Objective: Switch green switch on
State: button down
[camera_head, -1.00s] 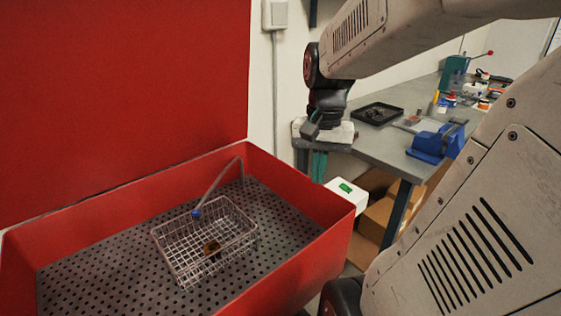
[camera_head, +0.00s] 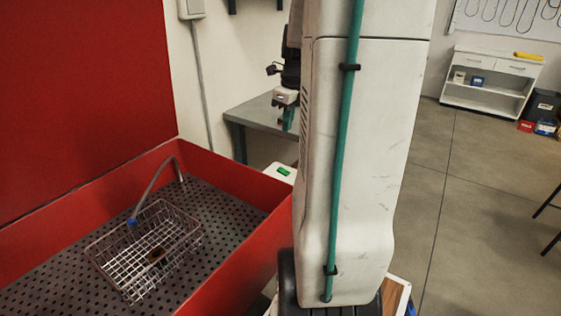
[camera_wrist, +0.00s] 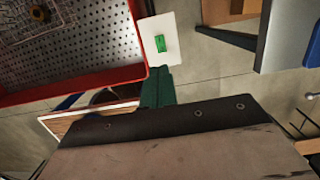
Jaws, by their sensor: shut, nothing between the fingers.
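The green switch (camera_head: 284,171) sits on top of a white box (camera_head: 270,170) beside the red tub's right corner. In the wrist view the green switch (camera_wrist: 160,43) shows whole on the white box (camera_wrist: 154,27). I cannot tell which way it is set. My gripper (camera_head: 288,120) points down, above the switch in the head picture. Its green fingers are shut and empty; in the wrist view my gripper (camera_wrist: 160,70) has its tips just below the box's near edge in the picture. I cannot see any contact with the switch.
The red tub (camera_head: 235,248) holds a wire basket (camera_head: 108,268) with a dark part (camera_head: 156,255) inside. A grey workbench (camera_head: 245,112) stands behind my gripper. My arm hides much of the middle. Open floor (camera_head: 465,230) lies to the right.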

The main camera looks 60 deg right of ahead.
aim_at(280, 169)
dwell(0.3)
jog(key=f, duration=0.4)
jog(key=w+f, duration=0.1)
jog(key=f, duration=0.4)
jog(key=w+f, duration=0.1)
jog(key=f, duration=0.4)
